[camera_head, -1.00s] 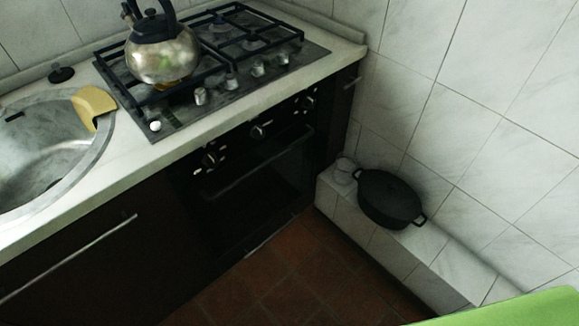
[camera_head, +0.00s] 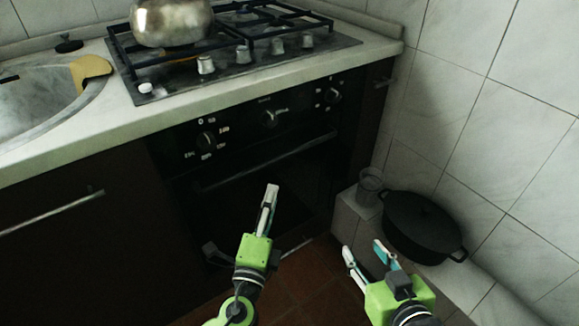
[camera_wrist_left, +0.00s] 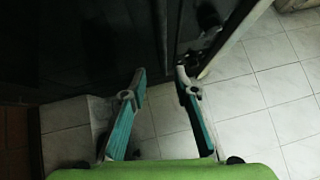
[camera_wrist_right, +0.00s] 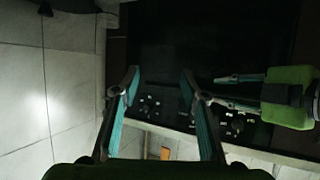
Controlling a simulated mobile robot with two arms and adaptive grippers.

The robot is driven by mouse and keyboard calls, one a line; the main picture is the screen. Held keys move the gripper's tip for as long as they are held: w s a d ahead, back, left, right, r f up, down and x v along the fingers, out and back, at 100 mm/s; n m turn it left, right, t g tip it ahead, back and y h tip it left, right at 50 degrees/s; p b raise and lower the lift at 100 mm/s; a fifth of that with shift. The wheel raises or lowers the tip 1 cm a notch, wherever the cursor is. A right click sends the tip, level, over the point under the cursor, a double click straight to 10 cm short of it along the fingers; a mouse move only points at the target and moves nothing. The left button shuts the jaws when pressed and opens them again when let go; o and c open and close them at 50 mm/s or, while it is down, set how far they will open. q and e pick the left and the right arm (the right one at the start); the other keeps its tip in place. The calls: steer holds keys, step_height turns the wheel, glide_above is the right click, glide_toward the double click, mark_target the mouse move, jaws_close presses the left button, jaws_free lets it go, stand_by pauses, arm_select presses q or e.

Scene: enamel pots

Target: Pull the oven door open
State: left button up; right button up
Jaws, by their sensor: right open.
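The black oven (camera_head: 258,175) is built in under the countertop, and its door looks closed. A dark handle bar (camera_head: 300,148) runs across the top of the door below the knobs (camera_head: 270,118). My left gripper (camera_head: 270,192) is in front of the door, its tip pointing up below the handle. In the left wrist view its fingers (camera_wrist_left: 161,74) are apart with nothing seen between them. My right gripper (camera_head: 364,250) is open and empty, lower right of the oven and near the tiled ledge. The dark oven front (camera_wrist_right: 190,60) fills much of the right wrist view.
A black lidded pot (camera_head: 422,226) and a glass (camera_head: 369,186) stand on the tiled ledge at right. A metal kettle (camera_head: 172,22) sits on the gas hob. The tiled wall (camera_head: 500,130) closes off the right. The cabinet (camera_head: 70,240) is at left.

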arm_select(q)
glide_toward(283, 154)
steer(key=w, duration=0.2)
steer(key=shift+w+d+r, duration=0.1)
steer(key=shift+w+d, duration=0.15)
steer(key=shift+w, duration=1.05)
steer(key=shift+w+d+r, duration=0.1)
steer(key=shift+w+d, duration=0.15)
steer(key=shift+w, duration=1.05)
steer(key=shift+w+d, duration=0.25)
steer(key=shift+w, duration=1.05)
arm_select(e)
steer(key=shift+w+a+r+t, duration=0.1)
steer(key=shift+w+r+t, duration=0.1)
steer(key=shift+r, duration=0.25)
steer(key=shift+w+a+r+t, duration=0.1)
steer(key=shift+w+r, duration=0.05)
steer(key=shift+r, duration=0.25)
arm_select(q)
steer(key=shift+c, duration=0.4)
jaws_close()
